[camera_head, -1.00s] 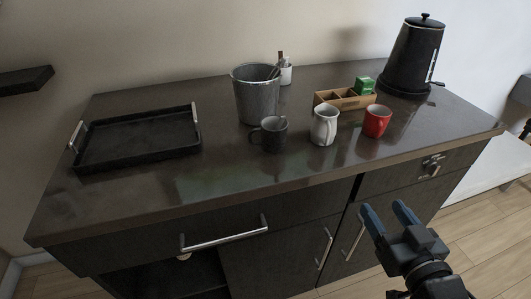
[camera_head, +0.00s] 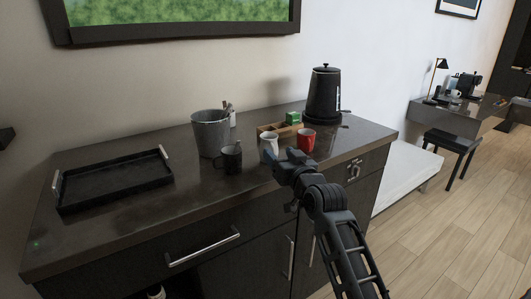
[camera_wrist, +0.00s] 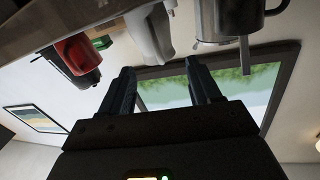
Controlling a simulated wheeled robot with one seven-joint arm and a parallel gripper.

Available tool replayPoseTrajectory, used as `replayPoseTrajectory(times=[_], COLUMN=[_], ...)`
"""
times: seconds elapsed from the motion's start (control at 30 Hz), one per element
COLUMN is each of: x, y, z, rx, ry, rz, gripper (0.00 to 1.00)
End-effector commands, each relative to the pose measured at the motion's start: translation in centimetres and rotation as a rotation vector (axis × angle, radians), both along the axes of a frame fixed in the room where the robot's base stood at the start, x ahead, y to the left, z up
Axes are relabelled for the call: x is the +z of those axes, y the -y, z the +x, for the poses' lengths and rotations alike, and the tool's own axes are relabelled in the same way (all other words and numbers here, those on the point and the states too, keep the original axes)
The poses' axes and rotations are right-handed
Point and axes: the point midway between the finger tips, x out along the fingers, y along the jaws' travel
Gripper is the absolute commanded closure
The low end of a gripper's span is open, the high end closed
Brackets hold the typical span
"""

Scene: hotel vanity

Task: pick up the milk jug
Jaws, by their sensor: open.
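The white milk jug (camera_head: 269,146) stands upright on the dark counter between a dark mug (camera_head: 231,159) and a red mug (camera_head: 306,141). Its lower part is hidden behind my gripper (camera_head: 283,160) in the head view. In the wrist view, which is upside down, the jug (camera_wrist: 152,36) hangs from the top edge, just beyond and between the tips of my gripper (camera_wrist: 160,68). The fingers are apart with nothing between them. The red mug (camera_wrist: 76,54) is left of the jug there, and the dark mug (camera_wrist: 226,18) is right.
A grey bucket (camera_head: 209,134) stands behind the dark mug. A wooden box (camera_head: 268,129) with a green packet (camera_head: 293,118) and a black kettle (camera_head: 322,95) are behind. A black tray (camera_head: 113,184) lies left, with clear counter (camera_head: 190,203) in front.

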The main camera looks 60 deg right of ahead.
Motion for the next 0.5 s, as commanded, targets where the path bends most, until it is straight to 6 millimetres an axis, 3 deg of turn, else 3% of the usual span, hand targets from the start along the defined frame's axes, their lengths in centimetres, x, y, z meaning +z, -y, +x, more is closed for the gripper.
replayPoseTrajectory(times=[0.3,0.5], x=[0.3,0.2], y=[3.0,3.5], z=[3.0,3.5], rx=[0.0,0.0], ry=[0.001,-0.001], rz=[-0.001,-0.001], gripper=[0.37,0.37])
